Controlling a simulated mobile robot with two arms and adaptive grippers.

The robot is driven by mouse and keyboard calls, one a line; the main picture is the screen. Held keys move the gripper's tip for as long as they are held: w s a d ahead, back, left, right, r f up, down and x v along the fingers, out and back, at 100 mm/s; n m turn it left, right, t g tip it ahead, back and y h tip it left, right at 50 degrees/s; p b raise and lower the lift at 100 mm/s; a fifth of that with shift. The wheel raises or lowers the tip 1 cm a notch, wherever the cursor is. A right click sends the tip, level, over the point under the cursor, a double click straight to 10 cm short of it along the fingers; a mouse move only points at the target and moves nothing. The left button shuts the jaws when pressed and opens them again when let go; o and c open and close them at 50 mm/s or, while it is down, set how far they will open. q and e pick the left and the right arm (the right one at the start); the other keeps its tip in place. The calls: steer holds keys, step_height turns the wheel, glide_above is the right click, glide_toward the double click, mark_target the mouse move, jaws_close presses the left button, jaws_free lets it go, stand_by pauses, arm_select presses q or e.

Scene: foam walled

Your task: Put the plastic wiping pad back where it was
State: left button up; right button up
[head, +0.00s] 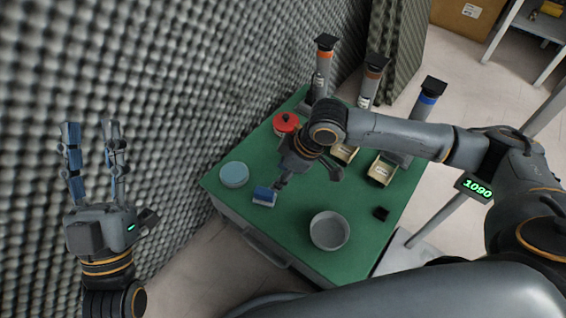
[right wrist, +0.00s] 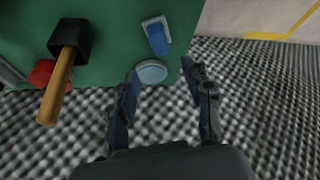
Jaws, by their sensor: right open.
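The wiping pad, a small blue block with a pale edge (head: 264,196), lies on the green table (head: 290,258) near its left front edge. It also shows in the right wrist view (right wrist: 157,38), beyond the fingertips. My right gripper (head: 309,178) is open and empty above the table, just right of the pad and apart from it. In the right wrist view its fingers (right wrist: 162,78) are spread, with a light-blue round disc (right wrist: 151,72) visible between them. My left gripper (head: 91,128) is open and empty, off the table at the far left.
A red pot (head: 286,123), a grey bowl (head: 329,231), pale boxes (head: 380,172) and a small black block (head: 381,213) are on the table. A black-headed mallet with a wooden handle (right wrist: 62,85) shows in the wrist view. Foam wall (head: 190,80) borders the left.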

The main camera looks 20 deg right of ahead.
steer(key=a+r+t+y, duration=0.1)
steer(key=a+r+y, duration=0.15)
steer(key=a, duration=0.35)
steer(key=a+r+t+y, duration=0.2)
steer(key=a+y, duration=0.1)
steer(key=a, duration=0.4)
steer(key=a+r+t+y, duration=0.4)
steer(key=a+r, duration=0.1)
steer(key=r, duration=0.5)
steer(key=s+d+r+m+t, duration=0.1)
steer(key=d+r+m+t, duration=0.15)
steer(key=r+t, duration=0.2)
steer(key=s+d+r+m+t, duration=0.1)
steer(key=d+r+m+t, duration=0.15)
steer(key=r, duration=0.35)
steer(key=s+d+r+m+t+h, duration=0.1)
steer(key=s+d+r+t+h, duration=0.1)
steer(key=d, duration=0.4)
steer(key=s+d+r+m+t+h, duration=0.2)
steer(key=d+r+t+h, duration=0.1)
steer(key=d+t, duration=0.3)
steer(key=shift+s+d+t+h, duration=0.2)
steer(key=shift+s+t+h, duration=0.2)
steer(key=shift+h, duration=0.35)
